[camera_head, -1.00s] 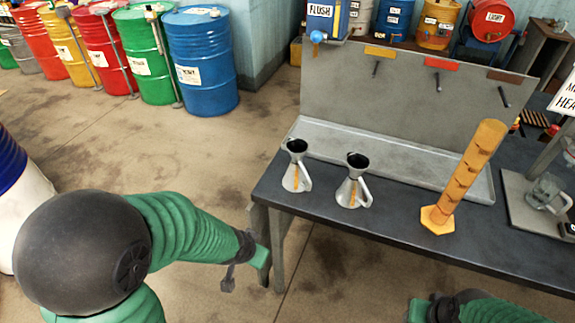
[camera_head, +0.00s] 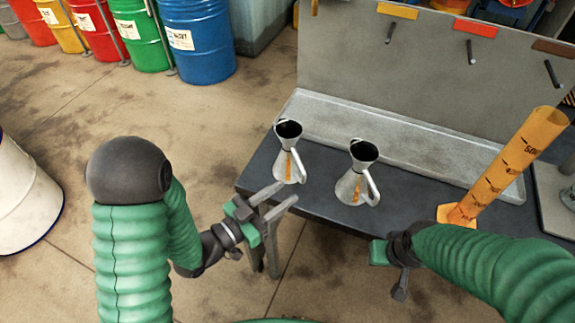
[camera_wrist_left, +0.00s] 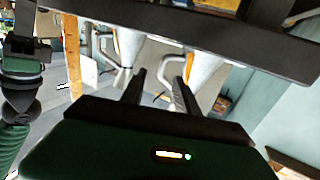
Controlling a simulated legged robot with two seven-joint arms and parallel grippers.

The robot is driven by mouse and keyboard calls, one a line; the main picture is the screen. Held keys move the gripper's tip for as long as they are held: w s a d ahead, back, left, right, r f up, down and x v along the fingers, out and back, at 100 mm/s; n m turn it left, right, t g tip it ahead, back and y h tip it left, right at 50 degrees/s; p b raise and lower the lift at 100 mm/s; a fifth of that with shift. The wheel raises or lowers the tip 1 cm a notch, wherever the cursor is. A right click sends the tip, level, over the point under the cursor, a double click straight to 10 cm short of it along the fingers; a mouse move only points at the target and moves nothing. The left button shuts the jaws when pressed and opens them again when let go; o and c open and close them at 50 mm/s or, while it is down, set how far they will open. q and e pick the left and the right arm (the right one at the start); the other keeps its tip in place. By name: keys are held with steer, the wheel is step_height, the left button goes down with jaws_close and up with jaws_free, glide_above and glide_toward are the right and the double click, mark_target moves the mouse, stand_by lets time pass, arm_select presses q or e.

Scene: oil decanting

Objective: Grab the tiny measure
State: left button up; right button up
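Two small grey metal measures with flared mouths, handles and orange-brown strips stand upright on the bench: a left one (camera_head: 287,160) and a right one (camera_head: 354,185). They look alike, and I cannot tell which is the tiny measure. My left gripper (camera_head: 287,194) is open and empty at the bench's front edge, just below the left measure and apart from it. In the left wrist view both measures, one (camera_wrist_left: 128,46) and another (camera_wrist_left: 204,64), show past the open fingers (camera_wrist_left: 160,88). My right gripper (camera_head: 376,252) is in front of the bench; its fingers are not clear.
The dark bench (camera_head: 310,200) carries a pale tray (camera_head: 400,140) along its back panel (camera_head: 430,75). A tall orange graduated cylinder (camera_head: 510,165) stands at the right, close to my right forearm. Drums line the far left.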

mark_target(303, 180)
arm_select(q)
steer(key=x, duration=0.5)
steer(key=shift+w+d, duration=0.2)
steer(key=shift+w, duration=0.05)
steer(key=x, duration=0.4)
steer(key=shift+w+d+p, duration=0.15)
steer(key=shift+w+p, duration=0.2)
steer(key=shift+w+d, duration=0.15)
steer(key=shift+w, duration=0.1)
jaws_close()
arm_select(e)
steer(key=shift+w+f, duration=0.1)
steer(key=shift+f, duration=0.2)
